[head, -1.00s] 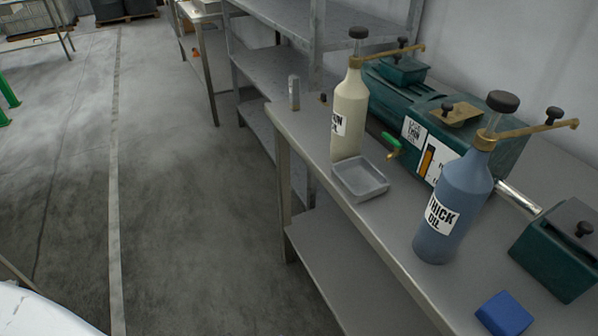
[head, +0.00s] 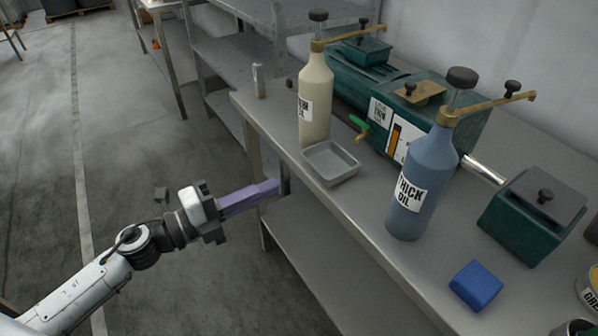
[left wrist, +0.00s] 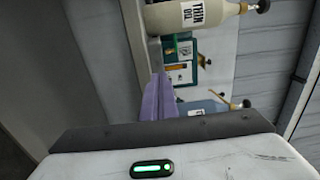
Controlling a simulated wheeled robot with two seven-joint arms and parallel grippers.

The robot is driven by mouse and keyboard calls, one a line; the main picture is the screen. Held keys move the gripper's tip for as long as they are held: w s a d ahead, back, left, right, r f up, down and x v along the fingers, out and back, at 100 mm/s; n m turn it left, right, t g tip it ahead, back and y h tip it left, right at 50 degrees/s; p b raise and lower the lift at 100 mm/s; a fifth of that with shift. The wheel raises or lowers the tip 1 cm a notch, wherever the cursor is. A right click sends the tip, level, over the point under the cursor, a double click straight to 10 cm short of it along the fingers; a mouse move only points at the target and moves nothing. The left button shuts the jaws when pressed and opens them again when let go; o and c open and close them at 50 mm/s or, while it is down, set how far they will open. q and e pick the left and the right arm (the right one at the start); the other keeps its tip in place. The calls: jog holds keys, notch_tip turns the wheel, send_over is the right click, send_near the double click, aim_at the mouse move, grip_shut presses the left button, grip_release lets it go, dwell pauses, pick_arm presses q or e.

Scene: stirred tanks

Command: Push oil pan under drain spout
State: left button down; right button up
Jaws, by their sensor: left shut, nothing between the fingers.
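The oil pan (head: 331,163) is a small grey open tray on the bench near its front edge, just right of the thin oil bottle's base. The drain spout with a green handle (head: 359,124) sticks out of the teal machine (head: 440,110) behind the pan, to its upper right. My left gripper (head: 275,187), with purple fingers, is shut and empty. In the head view it appears in front of the bench edge, left of and below the pan, apart from it. Its fingers (left wrist: 160,98) also show in the left wrist view. My right gripper is not in view.
A cream thin oil bottle (head: 315,105) stands left of the pan and shows in the left wrist view (left wrist: 200,14). A blue thick oil bottle (head: 420,190) stands to the right. A blue block (head: 475,286) lies nearer. Bare bench top (head: 365,205) lies between pan and blue bottle.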

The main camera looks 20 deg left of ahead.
aim_at(313, 168)
pick_arm(q)
jog(key=p+x, duration=0.1)
jog(key=x, duration=0.7)
jog(key=shift+d, duration=0.1)
jog(key=shift+w, duration=0.15)
